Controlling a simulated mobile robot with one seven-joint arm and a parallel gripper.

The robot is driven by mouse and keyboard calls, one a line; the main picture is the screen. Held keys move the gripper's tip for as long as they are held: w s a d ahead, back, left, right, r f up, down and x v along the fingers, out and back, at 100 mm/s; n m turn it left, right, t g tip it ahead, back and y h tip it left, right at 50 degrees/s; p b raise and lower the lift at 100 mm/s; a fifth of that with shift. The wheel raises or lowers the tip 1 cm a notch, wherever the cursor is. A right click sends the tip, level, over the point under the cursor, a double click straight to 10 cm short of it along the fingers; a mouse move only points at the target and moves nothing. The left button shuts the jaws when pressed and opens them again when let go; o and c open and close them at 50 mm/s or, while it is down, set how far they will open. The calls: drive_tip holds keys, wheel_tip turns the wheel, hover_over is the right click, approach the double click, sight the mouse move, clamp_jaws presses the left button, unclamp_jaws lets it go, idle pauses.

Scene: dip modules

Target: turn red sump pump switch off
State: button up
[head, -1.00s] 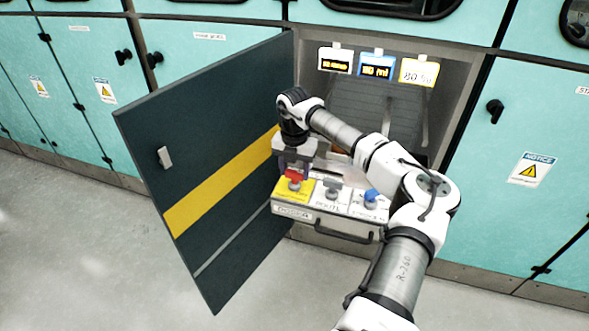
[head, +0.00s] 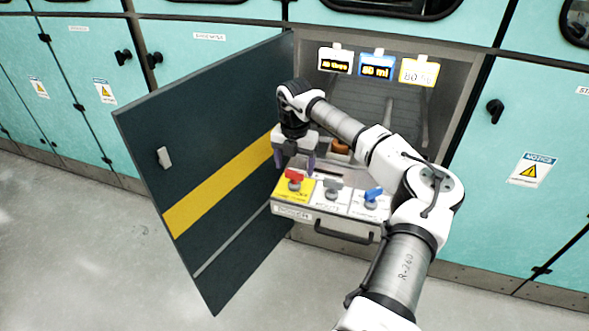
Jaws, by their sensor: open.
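The red switch (head: 294,176) sits on a yellow plate (head: 292,191) at the left end of the pulled-out control panel. A grey switch (head: 332,186) is in the middle and a blue switch (head: 373,195) is at the right. My gripper (head: 294,163) hangs pointing down, just above and behind the red switch. Its purple fingers are spread and hold nothing. A gap seems to lie between the fingers and the red switch, though the view does not show the depth clearly.
An open dark door (head: 215,160) with a yellow stripe stands close to the left of my gripper. Three small displays (head: 377,67) hang at the top of the cabinet opening. An orange-brown object (head: 340,147) sits inside, behind the panel. A handle (head: 343,232) runs along the panel front.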

sight(295, 172)
wheel_tip(295, 172, up, 12)
drive_tip(key=b, duration=0.1)
drive_tip(key=shift+f, duration=0.15)
idle(0.3)
